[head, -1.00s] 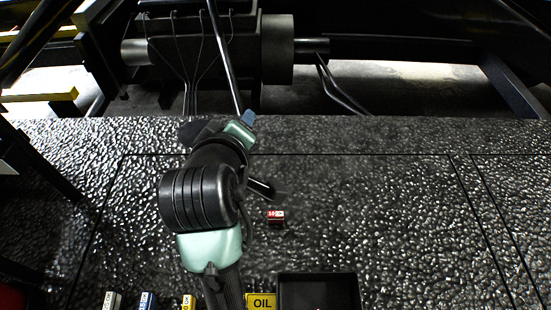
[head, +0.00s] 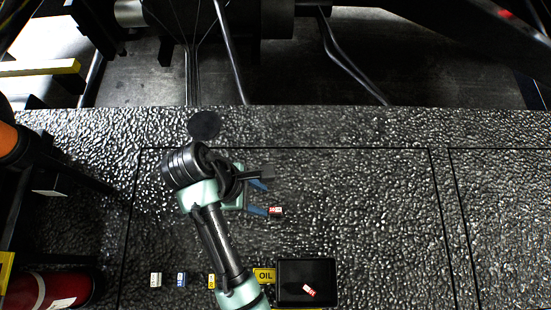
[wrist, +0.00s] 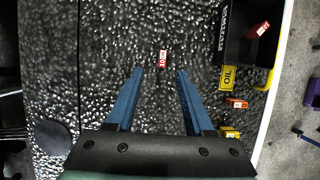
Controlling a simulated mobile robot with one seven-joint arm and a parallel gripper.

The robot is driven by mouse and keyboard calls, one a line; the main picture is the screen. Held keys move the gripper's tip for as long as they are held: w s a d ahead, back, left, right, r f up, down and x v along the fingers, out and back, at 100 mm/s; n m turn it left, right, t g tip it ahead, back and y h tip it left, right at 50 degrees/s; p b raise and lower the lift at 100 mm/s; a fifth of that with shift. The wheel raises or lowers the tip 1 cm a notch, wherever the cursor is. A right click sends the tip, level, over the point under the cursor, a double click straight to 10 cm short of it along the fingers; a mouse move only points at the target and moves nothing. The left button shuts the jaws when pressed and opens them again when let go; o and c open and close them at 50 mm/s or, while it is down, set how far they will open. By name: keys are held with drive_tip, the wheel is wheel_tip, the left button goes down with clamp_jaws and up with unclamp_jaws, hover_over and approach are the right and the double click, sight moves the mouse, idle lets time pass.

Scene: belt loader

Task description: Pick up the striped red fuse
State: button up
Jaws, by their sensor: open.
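A small red fuse with a white marked face (head: 277,211) lies on the dark bumpy deck, and it also shows in the wrist view (wrist: 162,58). My gripper (head: 267,200) is open and empty, its two blue fingers pointing right in the head view. In the wrist view my gripper (wrist: 160,73) has the fuse just beyond its fingertips, roughly centred between them and not held. A second red and white piece (head: 309,290) lies in the black tray (head: 281,268); it also shows in the wrist view (wrist: 262,29). I cannot make out stripes on either.
A yellow OIL label (head: 264,274) stands beside the tray. White (head: 155,280), blue (head: 181,280) and yellow (head: 211,281) fuses stand left of it. A red cylinder (head: 50,289) is at lower left. The deck right of the fuse is clear.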

sight(274, 209)
drive_tip(key=x, duration=0.5)
drive_tip(key=shift+s+f, duration=0.1)
drive_tip(key=shift+f, duration=0.2)
drive_tip(key=shift+s+a+x, duration=0.1)
drive_tip(key=shift+s+x, duration=0.05)
drive_tip(key=shift+x, duration=1.25)
drive_tip(key=shift+s+a+x, duration=0.1)
drive_tip(key=shift+x, duration=1.3)
clamp_jaws()
